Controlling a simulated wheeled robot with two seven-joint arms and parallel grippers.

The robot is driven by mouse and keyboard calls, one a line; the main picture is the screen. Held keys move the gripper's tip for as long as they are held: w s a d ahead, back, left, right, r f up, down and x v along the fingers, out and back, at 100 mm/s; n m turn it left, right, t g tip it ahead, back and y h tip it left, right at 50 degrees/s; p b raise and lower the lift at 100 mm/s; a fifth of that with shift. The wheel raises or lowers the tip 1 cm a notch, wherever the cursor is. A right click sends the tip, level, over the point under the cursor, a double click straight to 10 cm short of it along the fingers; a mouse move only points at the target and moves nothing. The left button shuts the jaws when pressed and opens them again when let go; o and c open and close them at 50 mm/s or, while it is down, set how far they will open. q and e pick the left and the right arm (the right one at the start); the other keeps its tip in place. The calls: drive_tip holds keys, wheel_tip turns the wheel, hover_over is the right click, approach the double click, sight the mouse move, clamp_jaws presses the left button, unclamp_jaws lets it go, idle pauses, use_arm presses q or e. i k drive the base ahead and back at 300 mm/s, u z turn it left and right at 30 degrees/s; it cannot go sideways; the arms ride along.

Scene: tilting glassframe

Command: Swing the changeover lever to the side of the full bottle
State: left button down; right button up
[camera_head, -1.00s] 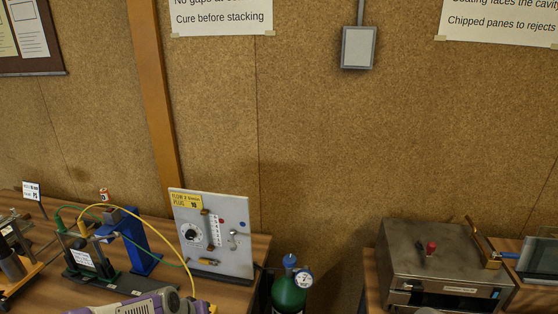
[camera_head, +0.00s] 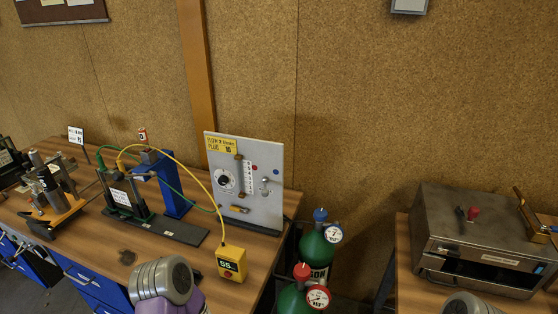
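A grey upright panel (camera_head: 270,209) stands at the table's right end, with a dial, a flow tube, a red dot (camera_head: 255,168) and a blue dot (camera_head: 277,171). A small silver lever (camera_head: 265,186) sits below the dots; which side it points to is too small to tell. Two green bottles stand right of the table: one with a blue cap (camera_head: 320,214) behind, one with a red cap (camera_head: 302,270) in front. Each has a round gauge, the blue one's white (camera_head: 333,233) and the red one's red-rimmed (camera_head: 318,297); their needles are unreadable. Neither gripper is in view.
A metal oven-like box (camera_head: 475,240) stands on the right table. Between the tables are the bottles. My arm links show at the bottom.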

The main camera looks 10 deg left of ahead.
sight(264, 193)
drive_tip(key=z, duration=2.3)
drive_tip(key=k, duration=0.65)
drive_tip(key=u, duration=1.5)
drive_tip(key=i, duration=0.5)
